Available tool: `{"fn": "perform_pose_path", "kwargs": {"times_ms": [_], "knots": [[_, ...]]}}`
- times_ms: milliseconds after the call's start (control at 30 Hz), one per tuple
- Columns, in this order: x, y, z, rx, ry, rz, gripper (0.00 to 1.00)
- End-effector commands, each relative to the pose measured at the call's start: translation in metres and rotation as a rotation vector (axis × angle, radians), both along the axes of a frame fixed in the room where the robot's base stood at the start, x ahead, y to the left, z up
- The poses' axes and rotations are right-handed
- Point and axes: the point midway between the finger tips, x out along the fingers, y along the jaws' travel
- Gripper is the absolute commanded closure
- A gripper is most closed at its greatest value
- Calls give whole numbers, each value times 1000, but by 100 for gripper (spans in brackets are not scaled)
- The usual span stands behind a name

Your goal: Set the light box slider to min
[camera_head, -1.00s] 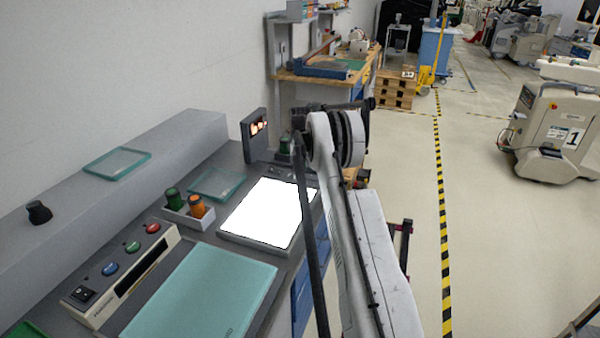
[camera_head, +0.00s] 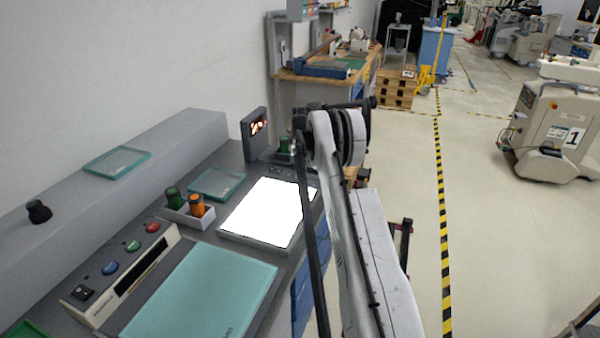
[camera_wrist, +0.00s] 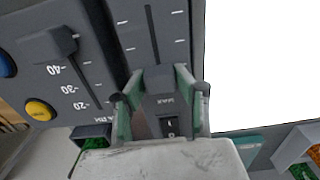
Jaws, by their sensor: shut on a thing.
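The light box (camera_head: 268,212) has a bright white lit panel on the bench in the head view. The panel also fills the upper right of the wrist view (camera_wrist: 265,60). The light box slider (camera_wrist: 158,79) is a dark knob on a straight slot running up the wrist picture, beside tick marks. The knob sits at the slot's lower end, next to the upside-down word MAX. My gripper (camera_wrist: 159,78) is shut on this knob, one green-grey finger on each side. In the head view my arm hides the gripper and slider.
A second slider (camera_wrist: 62,40) with numbered marks and a yellow button (camera_wrist: 40,110) lie left in the wrist view. A rocker switch (camera_wrist: 170,126) is below the knob. A small display (camera_head: 254,134) stands behind the light box; a bottle holder (camera_head: 188,214) is left of it.

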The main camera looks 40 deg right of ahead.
Motion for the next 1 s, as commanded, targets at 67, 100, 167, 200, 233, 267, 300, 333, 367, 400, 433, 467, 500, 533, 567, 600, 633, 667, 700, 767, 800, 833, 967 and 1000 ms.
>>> {"fn": "perform_pose_path", "kwargs": {"times_ms": [67, 100, 167, 200, 233, 267, 300, 333, 367, 400, 433, 467, 500, 533, 567, 600, 633, 667, 700, 767, 800, 833, 967, 1000], "knots": [[-11, -7, -2, 0, 1, -3, 100], [-16, -10, -2, 0, 1, -3, 100], [-26, -15, -3, 0, 1, -3, 100], [-33, -19, -3, 0, 1, -3, 100], [-37, -21, -3, 0, 1, -3, 100], [-41, -24, -3, 0, 1, -3, 100], [-46, -26, -3, 0, 1, -2, 100], [-49, -28, -2, 0, 1, -2, 100], [-51, -30, -2, 0, 1, -2, 100], [-54, -31, -2, 0, 1, -2, 100], [-55, -31, -1, 0, 1, -1, 100], [-56, -32, -1, 0, 1, -1, 100], [-56, -32, 0, 0, 1, -1, 100], [-56, -32, 0, 0, 1, -1, 100], [-56, -32, 0, 0, 1, -1, 100], [-56, -32, 0, 0, 1, -1, 100], [-56, -32, 0, 0, 1, -1, 100], [-56, -32, 0, 0, 1, -1, 100], [-56, -32, 0, 0, 1, -1, 100], [-56, -32, 0, 0, 1, -1, 69], [-56, -32, 0, 0, 1, -1, 64], [-56, -32, 0, 0, 1, -1, 60], [-56, -32, 0, 0, 1, 0, 52], [-56, -32, 0, 0, 1, 0, 52]]}}
